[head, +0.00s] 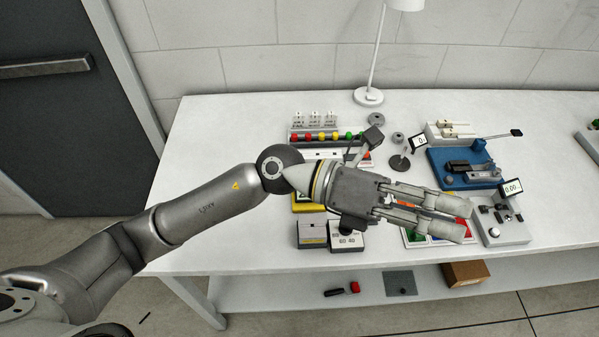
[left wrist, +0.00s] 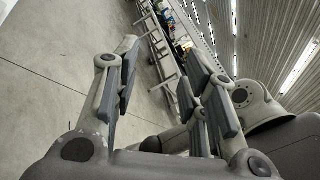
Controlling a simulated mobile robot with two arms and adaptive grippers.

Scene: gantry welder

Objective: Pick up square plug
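My left gripper (head: 465,220) reaches across the table from the left, above the front right part of the tabletop. In the left wrist view its fingers (left wrist: 162,85) stand apart with nothing between them. I cannot pick out a square plug for certain. Small dark blocks sit on a light grey board (head: 513,236) just right of the fingertips, too small to tell their shapes. A tray with coloured fields (head: 411,240) lies below the fingers and is partly hidden by them. My right gripper is not seen in either view.
The white table (head: 221,130) also carries a blue fixture (head: 439,166), a row of coloured buttons (head: 322,136), a lamp (head: 368,96) and a grey box with a display (head: 348,238). A lower shelf holds a brown box (head: 465,274). The table's left side is clear.

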